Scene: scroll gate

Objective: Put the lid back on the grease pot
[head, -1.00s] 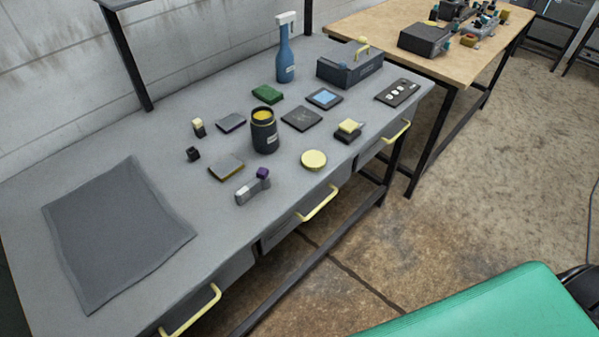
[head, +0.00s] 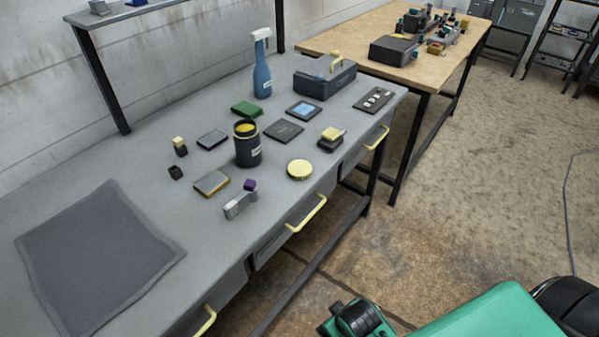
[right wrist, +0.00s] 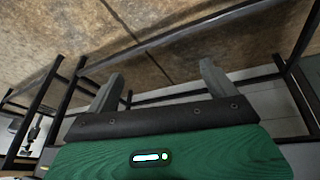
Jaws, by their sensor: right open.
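The grease pot (head: 248,148) is a dark open jar with yellow grease at its top. It stands upright on the grey bench. A round, flat yellow lid (head: 299,170) lies on the bench to its right, near the front edge, apart from the pot. My right gripper (right wrist: 158,82) shows in the right wrist view, its two grey fingers spread apart with nothing between them. It faces the floor and bench legs, away from the pot and lid. My left gripper is not in view.
A blue spray bottle (head: 262,72) and a dark toolbox (head: 325,80) stand behind. A grey mat (head: 98,255) covers the left.

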